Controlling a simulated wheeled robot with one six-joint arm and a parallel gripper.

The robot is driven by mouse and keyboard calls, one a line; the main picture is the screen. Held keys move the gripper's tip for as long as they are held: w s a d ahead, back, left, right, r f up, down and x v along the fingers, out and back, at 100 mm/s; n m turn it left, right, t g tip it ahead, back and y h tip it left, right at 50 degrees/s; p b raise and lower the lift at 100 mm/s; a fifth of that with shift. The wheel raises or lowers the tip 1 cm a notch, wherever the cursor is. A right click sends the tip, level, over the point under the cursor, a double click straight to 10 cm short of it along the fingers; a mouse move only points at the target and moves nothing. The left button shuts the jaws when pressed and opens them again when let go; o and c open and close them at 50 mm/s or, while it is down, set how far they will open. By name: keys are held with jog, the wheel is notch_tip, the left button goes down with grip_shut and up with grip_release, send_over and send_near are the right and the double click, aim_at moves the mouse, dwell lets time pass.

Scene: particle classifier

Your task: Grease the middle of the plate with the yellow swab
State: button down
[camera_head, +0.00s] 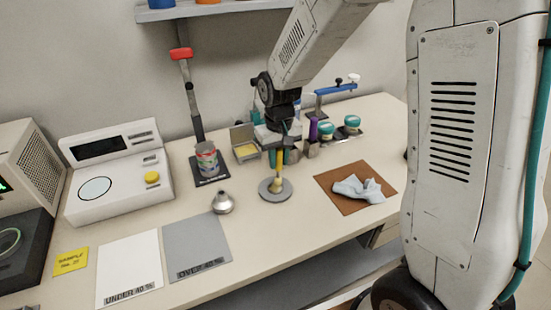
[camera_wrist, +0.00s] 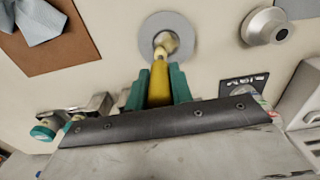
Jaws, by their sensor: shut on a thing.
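My gripper (camera_head: 279,156) is shut on the yellow swab (camera_head: 279,167). It holds the swab upright with the pale tip down. The round grey plate (camera_head: 264,191) lies on the table below it. In the wrist view, the yellow swab (camera_wrist: 159,84) stands between my teal fingertips (camera_wrist: 158,86), and its pale tip lies over the middle of the grey plate (camera_wrist: 181,24). The tip appears at or very near the plate's surface; I cannot tell whether it touches.
A metal funnel-shaped piece (camera_head: 222,203) stands left of the plate. A brown mat (camera_head: 328,181) with a blue cloth (camera_head: 360,189) lies to the right. A can (camera_head: 207,160), an open box (camera_head: 246,152) and teal-lidded jars (camera_head: 326,130) stand behind. White and grey sheets lie front left.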

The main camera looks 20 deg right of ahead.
jog(key=shift+w+d+r, duration=0.2)
jog(key=shift+w+d, duration=0.05)
notch_tip(320, 180, up, 2)
jog(key=shift+s+r, duration=0.15)
jog(key=shift+r, duration=2.65)
jog(key=shift+a, duration=0.1)
